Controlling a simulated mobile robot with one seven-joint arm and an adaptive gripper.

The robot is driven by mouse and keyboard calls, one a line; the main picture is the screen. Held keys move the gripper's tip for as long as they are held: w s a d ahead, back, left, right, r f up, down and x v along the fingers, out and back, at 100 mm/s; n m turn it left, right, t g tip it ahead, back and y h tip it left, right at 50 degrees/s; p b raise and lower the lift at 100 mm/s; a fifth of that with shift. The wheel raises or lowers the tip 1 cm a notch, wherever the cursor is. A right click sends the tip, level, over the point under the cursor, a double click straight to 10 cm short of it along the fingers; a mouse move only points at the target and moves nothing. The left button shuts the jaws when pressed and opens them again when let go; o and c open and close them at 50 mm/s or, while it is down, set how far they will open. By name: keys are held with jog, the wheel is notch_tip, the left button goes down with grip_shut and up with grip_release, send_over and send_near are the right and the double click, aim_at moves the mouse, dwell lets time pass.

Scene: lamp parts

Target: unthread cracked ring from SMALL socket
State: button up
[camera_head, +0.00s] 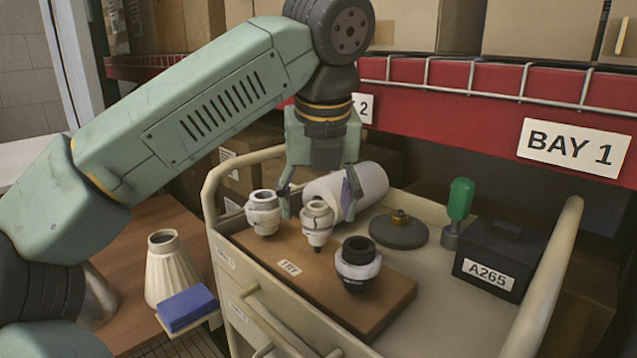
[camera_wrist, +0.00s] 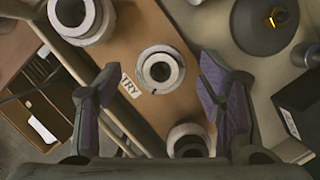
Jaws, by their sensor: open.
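Three sockets with pale ring collars stand upright on a brown wooden board (camera_head: 393,300). The middle socket (camera_head: 317,224) looks the narrowest; its ring (camera_head: 318,208) is a pale collar around the top. In the wrist view, this socket (camera_wrist: 161,71) shows from above as a pale ring around a dark hole. No crack can be made out on it. My gripper (camera_head: 318,197) is open and points down over the middle socket, with a finger to each side. Clear gaps show between the fingers and the socket in the wrist view, and nothing is held.
A left socket (camera_head: 263,214) and a black-topped right socket (camera_head: 358,268) stand close by. Behind are a white cylinder (camera_head: 371,184), a dark round base (camera_head: 398,232) and a green-handled tool (camera_head: 460,202). A black A265 box (camera_head: 497,262) stands right; a cart rail (camera_head: 545,290) borders it.

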jog(key=shift+f, duration=0.2)
jog(key=c, duration=1.4)
jog(key=shift+r+p, duration=0.7)
jog(key=shift+r, duration=0.15)
dwell(0.5)
jog(key=shift+r+p, duration=1.4)
jog(key=shift+r, duration=0.3)
jog(key=shift+r+p, duration=1.65)
jog(key=shift+r, duration=0.3)
